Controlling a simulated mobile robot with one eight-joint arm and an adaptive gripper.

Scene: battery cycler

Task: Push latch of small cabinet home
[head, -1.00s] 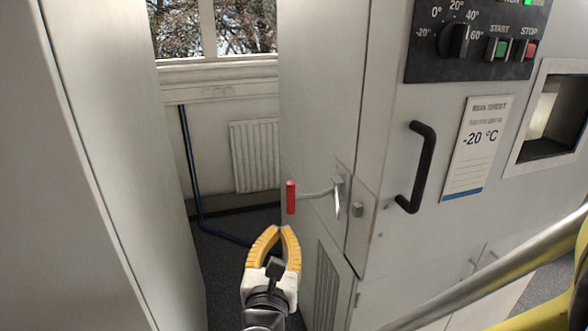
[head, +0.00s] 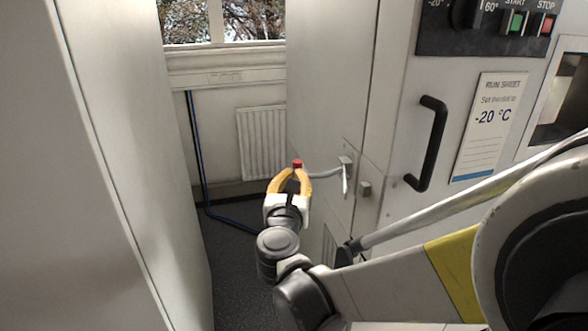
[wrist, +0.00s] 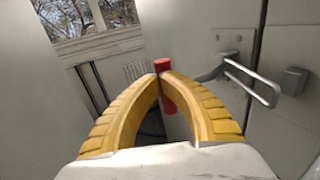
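The latch of the small cabinet is a bent grey metal lever (head: 325,175) with a red grip (head: 297,163) at its left end. It pivots at a small plate (head: 346,162) on the cabinet's pale side, and the grip stands out to the left. A small grey block (head: 365,188) sits right of the plate, apart from the lever. My gripper (head: 296,173) has yellow fingers, drawn together at the tips. In the wrist view, the tips of my gripper (wrist: 160,76) are at the red grip (wrist: 168,104), seemingly in front of it; contact is unclear.
A tall pale panel (head: 110,160) stands close on the left. A black door handle (head: 428,145) and a run sheet (head: 489,125) are on the cabinet front to the right. A radiator (head: 262,142) and a blue cable (head: 198,150) are at the back wall.

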